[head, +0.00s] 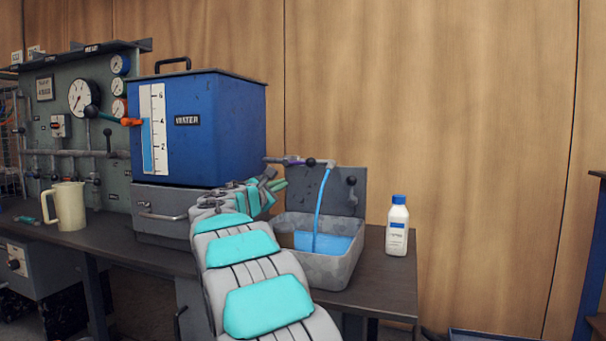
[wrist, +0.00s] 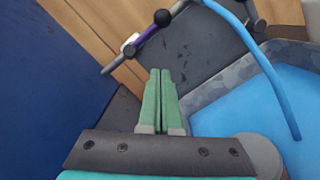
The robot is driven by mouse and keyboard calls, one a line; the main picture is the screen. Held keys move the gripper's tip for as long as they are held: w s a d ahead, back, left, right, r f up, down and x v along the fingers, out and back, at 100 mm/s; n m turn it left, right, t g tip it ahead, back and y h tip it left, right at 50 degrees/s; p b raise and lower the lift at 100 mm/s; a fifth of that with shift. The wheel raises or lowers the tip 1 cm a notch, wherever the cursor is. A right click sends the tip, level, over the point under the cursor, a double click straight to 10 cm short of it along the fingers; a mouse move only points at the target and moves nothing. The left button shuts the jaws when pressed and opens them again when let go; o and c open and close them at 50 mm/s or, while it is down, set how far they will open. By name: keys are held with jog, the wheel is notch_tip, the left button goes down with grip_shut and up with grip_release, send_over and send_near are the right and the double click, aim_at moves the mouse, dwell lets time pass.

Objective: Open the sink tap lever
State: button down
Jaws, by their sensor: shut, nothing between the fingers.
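The sink tap is a grey pipe on the wall above the sink, with a purple lever (head: 294,160) ending in a black ball. In the wrist view the purple lever (wrist: 146,36) lies roughly along the pipe. A blue stream of water (head: 319,210) runs from the spout into the grey sink (head: 335,271), which holds blue water. My gripper (head: 280,184) is left of the sink, below the tap. In the wrist view my gripper's green fingers (wrist: 160,72) are together and empty, pointing toward the tap and apart from the lever.
A blue water tank (head: 222,125) stands close left of my gripper. A grey backplate (head: 340,185) rises behind the sink and bears another black-knobbed handle (head: 351,181). A white bottle (head: 397,228) stands right of the sink. A cream jug (head: 69,208) is at the left.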

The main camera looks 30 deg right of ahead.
aim_at(299, 162)
jog(key=shift+w+d+r+n+p, duration=0.2)
jog(key=shift+w+d+r+n, duration=0.25)
jog(key=shift+d, duration=1.15)
jog(key=shift+w+d+r+n+p, duration=0.25)
jog(key=shift+w+d+n, duration=0.25)
jog(key=shift+d, duration=1.05)
jog(key=shift+w+d+r+n+p, duration=0.2)
jog(key=shift+w+d+r+n, duration=0.25)
jog(key=shift+d, duration=1.15)
